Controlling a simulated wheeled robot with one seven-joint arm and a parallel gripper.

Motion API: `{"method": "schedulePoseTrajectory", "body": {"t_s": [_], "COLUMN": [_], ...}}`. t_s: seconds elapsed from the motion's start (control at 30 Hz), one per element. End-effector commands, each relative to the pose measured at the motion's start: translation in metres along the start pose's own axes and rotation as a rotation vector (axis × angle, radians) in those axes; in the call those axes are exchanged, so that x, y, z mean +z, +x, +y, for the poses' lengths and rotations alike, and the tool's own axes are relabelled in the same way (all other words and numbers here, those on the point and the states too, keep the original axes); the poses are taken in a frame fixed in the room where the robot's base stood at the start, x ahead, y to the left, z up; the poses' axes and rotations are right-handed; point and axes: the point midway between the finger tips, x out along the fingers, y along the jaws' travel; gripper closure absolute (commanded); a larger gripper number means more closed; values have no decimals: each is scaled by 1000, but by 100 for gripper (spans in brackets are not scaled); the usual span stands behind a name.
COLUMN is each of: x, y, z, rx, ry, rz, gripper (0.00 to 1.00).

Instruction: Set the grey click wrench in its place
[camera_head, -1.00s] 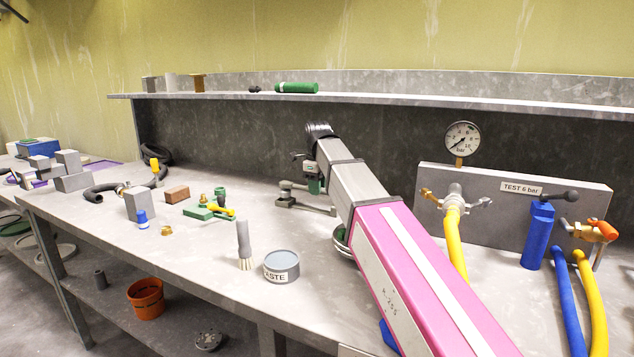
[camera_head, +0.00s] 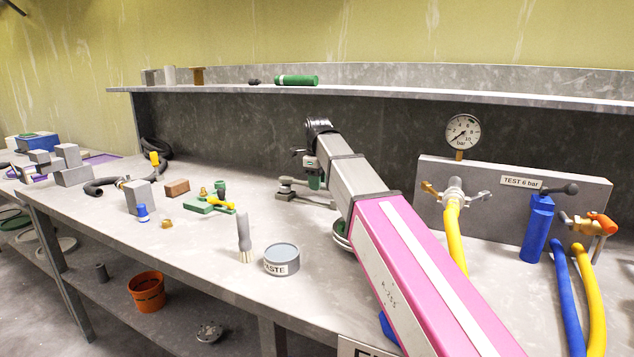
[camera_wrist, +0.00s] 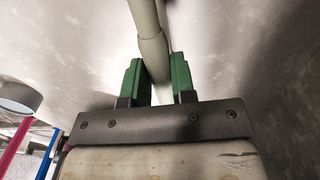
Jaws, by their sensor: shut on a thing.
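In the wrist view my gripper (camera_wrist: 159,82) has its two green fingers closed on a pale grey-green rod with a thicker collar, which I take to be the click wrench (camera_wrist: 150,45). The rod runs from the top edge down between the fingers; its far end is out of view. In the head view my arm hides most of the gripper, and only a bit of green finger (camera_head: 314,182) shows below the wrist.
A paste tin (camera_head: 282,262) and a brush (camera_head: 244,235) stand in front. The gauge panel (camera_head: 500,205) with hoses is at right. A shelf (camera_head: 400,93) overhangs the bench's back.

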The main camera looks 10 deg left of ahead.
Motion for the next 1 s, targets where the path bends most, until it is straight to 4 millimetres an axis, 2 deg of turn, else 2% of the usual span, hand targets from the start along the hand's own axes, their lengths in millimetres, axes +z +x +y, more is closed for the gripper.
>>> {"method": "schedulePoseTrajectory", "body": {"t_s": [0.97, 1.0], "x": [0, 0], "y": [22, 22], "z": [0, 0], "rx": [-1, -1], "ry": [0, 0], "rz": [-1, -1], "gripper": [100, 63]}}
